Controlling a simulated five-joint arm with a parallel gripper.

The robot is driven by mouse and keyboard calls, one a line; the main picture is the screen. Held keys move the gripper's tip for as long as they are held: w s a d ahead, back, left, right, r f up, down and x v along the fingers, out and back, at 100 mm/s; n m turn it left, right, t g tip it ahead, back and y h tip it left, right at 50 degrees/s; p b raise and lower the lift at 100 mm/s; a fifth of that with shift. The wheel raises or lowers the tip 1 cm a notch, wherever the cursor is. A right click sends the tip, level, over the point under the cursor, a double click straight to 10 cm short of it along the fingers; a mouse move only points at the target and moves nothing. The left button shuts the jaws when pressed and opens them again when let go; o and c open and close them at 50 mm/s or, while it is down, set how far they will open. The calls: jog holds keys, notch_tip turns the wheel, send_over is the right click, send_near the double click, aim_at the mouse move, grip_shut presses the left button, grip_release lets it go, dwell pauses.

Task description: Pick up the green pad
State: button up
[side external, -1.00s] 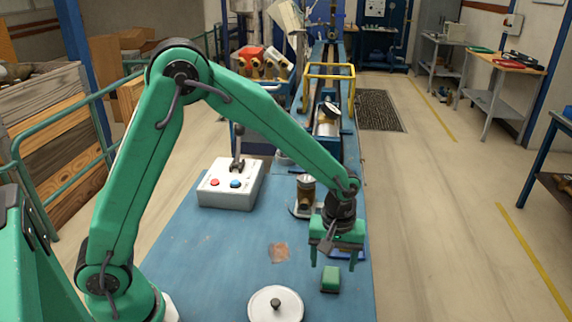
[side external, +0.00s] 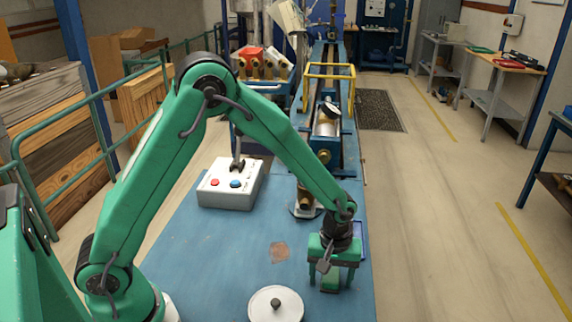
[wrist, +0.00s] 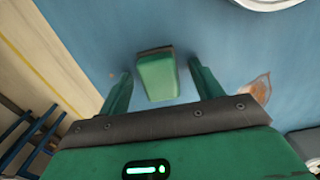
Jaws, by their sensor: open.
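The green pad (wrist: 158,77) is a small block with a dark edge, lying on the blue table. In the wrist view it sits between and a little beyond the two fingers of my gripper (wrist: 158,82), with a gap on each side. In the side external view my gripper (side external: 334,286) points down over the pad (side external: 330,281), with a finger on each side. The pad is partly hidden by the gripper there. My gripper is open and holds nothing.
A white round lid (side external: 275,305) with a dark knob lies left of the gripper. A white control box (side external: 231,183) with a lever stands farther back. A brass fitting (side external: 305,200) stands behind the gripper. A rusty patch (side external: 279,252) marks the blue table (side external: 215,265).

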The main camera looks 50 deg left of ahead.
aim_at(332, 274)
jog(key=c, duration=1.1)
jog(key=shift+o, duration=0.2)
jog(key=shift+r, duration=0.1)
jog(key=shift+r, duration=0.45)
notch_tip(332, 274, up, 3)
jog(key=shift+r, duration=0.1)
jog(key=s+d+r, duration=0.6)
jog(key=s+d, duration=0.1)
jog(key=s, duration=0.1)
jog(key=shift+s+d+r, duration=0.35)
jog(key=shift+s+d, duration=0.05)
